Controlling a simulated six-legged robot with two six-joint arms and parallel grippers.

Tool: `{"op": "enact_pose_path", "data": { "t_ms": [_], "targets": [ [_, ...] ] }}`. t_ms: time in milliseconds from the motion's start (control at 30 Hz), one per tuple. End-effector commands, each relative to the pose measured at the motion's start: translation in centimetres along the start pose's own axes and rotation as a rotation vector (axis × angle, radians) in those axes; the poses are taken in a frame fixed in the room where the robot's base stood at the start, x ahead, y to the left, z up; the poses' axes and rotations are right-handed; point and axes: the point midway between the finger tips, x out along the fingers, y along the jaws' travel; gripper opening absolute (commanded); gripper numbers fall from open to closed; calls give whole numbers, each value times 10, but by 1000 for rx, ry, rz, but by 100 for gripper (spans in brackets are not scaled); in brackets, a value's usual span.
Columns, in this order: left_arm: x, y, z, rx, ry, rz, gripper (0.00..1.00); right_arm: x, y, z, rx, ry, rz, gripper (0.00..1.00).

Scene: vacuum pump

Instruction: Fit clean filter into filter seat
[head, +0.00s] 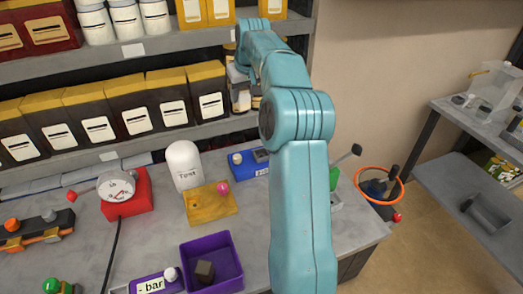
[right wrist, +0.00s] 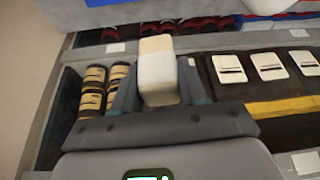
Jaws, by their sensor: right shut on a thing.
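My right gripper (right wrist: 157,95) is shut on a white block with a tan end (right wrist: 158,70), which looks like the clean filter. In the head view, my right arm reaches up to the shelves, and its gripper is mostly hidden behind the arm. A yellow block with a pink knob (head: 210,203) sits on the bench beside the white "Test" cylinder (head: 184,165). I cannot tell which part is the filter seat. My left gripper is not in view.
Black boxes with yellow tops (head: 164,100) stand in a row on the shelf, left of my arm. Striped jars (right wrist: 90,90) stand close beside the gripper. A red-based gauge (head: 117,187) and a blue block (head: 248,164) are on the bench. An orange hoop (head: 398,184) is at the right.

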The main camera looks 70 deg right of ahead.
Motion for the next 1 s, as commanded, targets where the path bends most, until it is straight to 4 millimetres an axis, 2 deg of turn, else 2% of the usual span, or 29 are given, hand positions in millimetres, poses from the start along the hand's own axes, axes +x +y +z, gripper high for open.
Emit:
{"op": "enact_pose_path", "data": {
  "t_ms": [33,133,267,333,533,800,1000],
  "targets": [
    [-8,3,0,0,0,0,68,-2,17,3,31,-4,13,11],
    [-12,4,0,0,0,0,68,1,39,10,68,-3,28,11],
    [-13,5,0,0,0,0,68,3,52,16,92,-2,37,11],
    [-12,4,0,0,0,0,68,11,54,20,96,-3,38,11],
    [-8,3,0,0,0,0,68,60,54,43,97,-7,37,11],
    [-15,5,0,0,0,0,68,126,54,69,96,-5,37,11],
    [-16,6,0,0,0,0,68,147,54,77,95,-2,37,11]
  ]
}}
